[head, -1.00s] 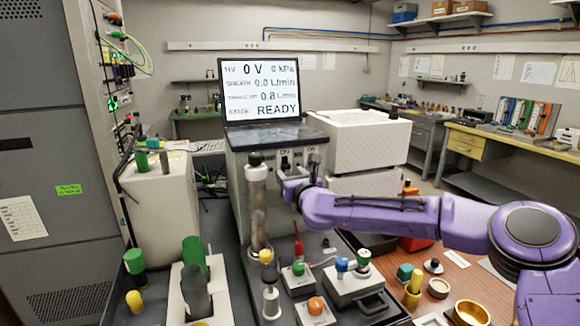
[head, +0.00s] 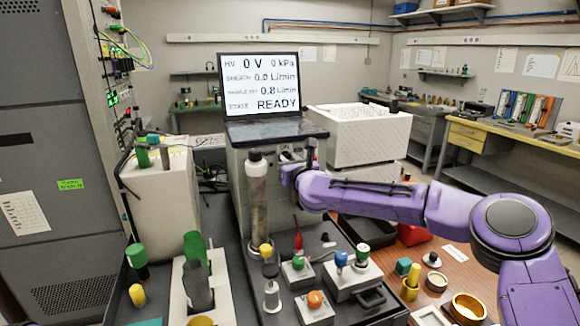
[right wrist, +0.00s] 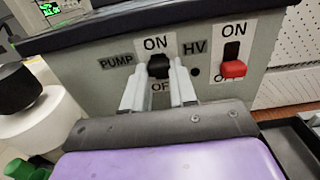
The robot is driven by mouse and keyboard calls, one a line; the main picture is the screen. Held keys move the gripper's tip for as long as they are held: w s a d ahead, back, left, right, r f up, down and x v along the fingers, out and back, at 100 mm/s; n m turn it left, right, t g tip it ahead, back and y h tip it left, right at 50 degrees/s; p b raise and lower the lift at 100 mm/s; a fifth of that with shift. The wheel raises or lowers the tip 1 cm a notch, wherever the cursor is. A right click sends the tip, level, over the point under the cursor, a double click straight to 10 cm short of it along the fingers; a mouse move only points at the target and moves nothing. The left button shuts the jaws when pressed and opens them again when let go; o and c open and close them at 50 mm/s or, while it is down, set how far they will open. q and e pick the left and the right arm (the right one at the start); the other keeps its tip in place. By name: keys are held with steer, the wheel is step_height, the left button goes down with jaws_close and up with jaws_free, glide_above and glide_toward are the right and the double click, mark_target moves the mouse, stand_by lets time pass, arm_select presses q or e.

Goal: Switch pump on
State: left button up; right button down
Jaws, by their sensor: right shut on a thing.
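The black pump switch (right wrist: 158,66) sits between PUMP, ON and OFF labels on the grey front panel of the classifier (right wrist: 85,75). My right gripper (right wrist: 157,88) has its two pale fingers on either side of the switch and is shut on it. The OFF label below is partly hidden, and I cannot tell which way the switch is tipped. In the head view my right gripper (head: 290,172) is at the upper front of the classifier (head: 240,190), hiding the pump switch. The screen (head: 260,85) reads READY, 0 V and 0 kPa. My left gripper is not in view.
The red HV switch (right wrist: 233,69) is close to the right of my gripper, at its OFF end. A tall grey cylinder (head: 258,205) stands left of my gripper. Small coloured-knob fittings (head: 297,268) lie below the arm. A white box (head: 365,135) stands behind it.

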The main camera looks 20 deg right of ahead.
steer(key=shift+r, duration=0.5)
steer(key=c, duration=0.9)
jaws_free()
steer(key=shift+s, duration=0.1)
steer(key=shift+s+f, duration=0.15)
steer(key=shift+s, duration=0.1)
steer(key=s+b, duration=0.3)
steer(key=s, duration=0.7)
steer(key=shift+d, duration=0.15)
